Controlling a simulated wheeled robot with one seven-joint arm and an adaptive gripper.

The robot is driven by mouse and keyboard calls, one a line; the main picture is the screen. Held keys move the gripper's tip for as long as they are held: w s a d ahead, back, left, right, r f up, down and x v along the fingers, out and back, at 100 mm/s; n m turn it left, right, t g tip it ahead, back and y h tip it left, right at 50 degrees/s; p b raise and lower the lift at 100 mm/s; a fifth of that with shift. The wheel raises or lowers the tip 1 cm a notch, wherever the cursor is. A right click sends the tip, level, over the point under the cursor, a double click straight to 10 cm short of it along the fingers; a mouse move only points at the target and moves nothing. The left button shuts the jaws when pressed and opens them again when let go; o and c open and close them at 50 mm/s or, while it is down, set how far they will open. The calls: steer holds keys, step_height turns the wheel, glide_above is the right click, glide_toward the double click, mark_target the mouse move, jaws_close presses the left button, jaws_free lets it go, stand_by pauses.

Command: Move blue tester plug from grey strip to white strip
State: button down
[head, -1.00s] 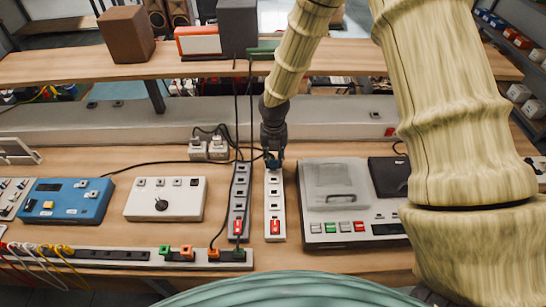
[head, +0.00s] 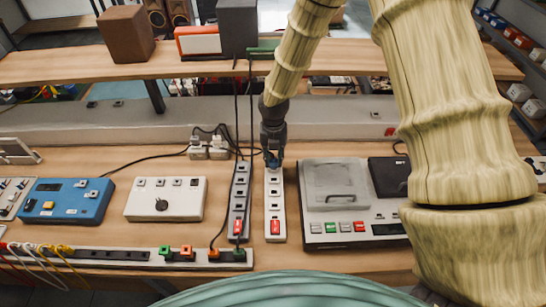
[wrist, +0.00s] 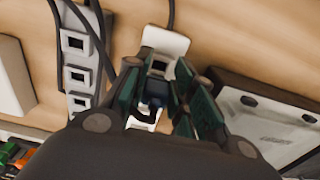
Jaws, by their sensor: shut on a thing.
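The white strip (head: 275,208) lies lengthwise on the bench, with a red switch at its near end. It also shows in the wrist view (wrist: 166,42). The grey strip (head: 239,203) lies just left of it and shows in the wrist view (wrist: 78,62). My gripper (head: 273,161) is over the far end of the white strip. In the wrist view its green fingers (wrist: 156,97) are shut on the blue tester plug (wrist: 157,88), which is mostly hidden between them. I cannot tell whether the plug is seated in a socket.
A grey console (head: 318,231) stands close to the right of the white strip. A white box with a knob (head: 140,208) and a blue box (head: 90,205) stand to the left. A long front strip (head: 120,257) holds several coloured plugs.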

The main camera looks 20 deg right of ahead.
steer(key=shift+w+d+p, duration=0.2)
steer(key=shift+w+p, duration=0.1)
steer(key=shift+w, duration=0.4)
stand_by(1.3)
steer(key=shift+f, duration=0.55)
stand_by(1.0)
steer(key=shift+f+p, duration=0.25)
steer(key=shift+p, duration=0.3)
stand_by(3.9)
